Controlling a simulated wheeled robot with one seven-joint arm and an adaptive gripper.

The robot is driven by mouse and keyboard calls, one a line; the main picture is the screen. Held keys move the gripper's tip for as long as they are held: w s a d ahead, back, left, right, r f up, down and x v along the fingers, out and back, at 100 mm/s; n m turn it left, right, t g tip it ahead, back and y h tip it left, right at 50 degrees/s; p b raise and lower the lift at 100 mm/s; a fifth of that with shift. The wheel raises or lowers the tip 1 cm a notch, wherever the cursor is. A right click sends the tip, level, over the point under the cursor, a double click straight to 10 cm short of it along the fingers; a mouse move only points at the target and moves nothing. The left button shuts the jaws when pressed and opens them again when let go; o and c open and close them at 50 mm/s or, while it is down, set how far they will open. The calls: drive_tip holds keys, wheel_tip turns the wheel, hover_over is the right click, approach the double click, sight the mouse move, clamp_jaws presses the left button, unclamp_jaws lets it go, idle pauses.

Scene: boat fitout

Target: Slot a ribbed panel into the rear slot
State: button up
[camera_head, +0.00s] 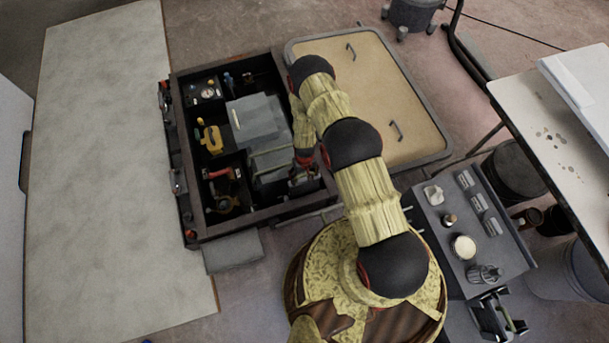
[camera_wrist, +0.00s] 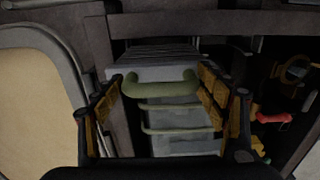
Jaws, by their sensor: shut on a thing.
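A grey ribbed panel (camera_wrist: 150,72) shows at the upper middle of the wrist view, with a green bar handle (camera_wrist: 160,88) on its near edge. My gripper (camera_wrist: 162,82) has its yellow-padded fingers at the two ends of this handle and is shut on it. Two more green handles (camera_wrist: 178,106) on grey panels lie just below it in the wrist view. In the head view my gripper (camera_head: 304,176) is low at the right side of the open dark compartment box (camera_head: 252,217), and my arm hides part of it. The rear slot cannot be made out clearly.
A grey block (camera_head: 256,116) fills the box's middle. Side cells hold a yellow tool (camera_head: 212,138), a red-handled tool (camera_head: 218,173) and a gauge (camera_head: 208,92). A tan hatch panel (camera_head: 375,80) lies at the right. A grey tray (camera_head: 470,225) with small parts stands lower right.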

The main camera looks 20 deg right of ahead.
sight(304, 179)
drive_tip(key=shift+f, duration=0.55)
drive_tip(key=shift+f+b, duration=1.4)
drive_tip(key=shift+f, duration=0.35)
drive_tip(key=shift+f+b, duration=0.45)
drive_tip(key=shift+f, duration=5.7)
drive_tip(key=o, duration=1.7)
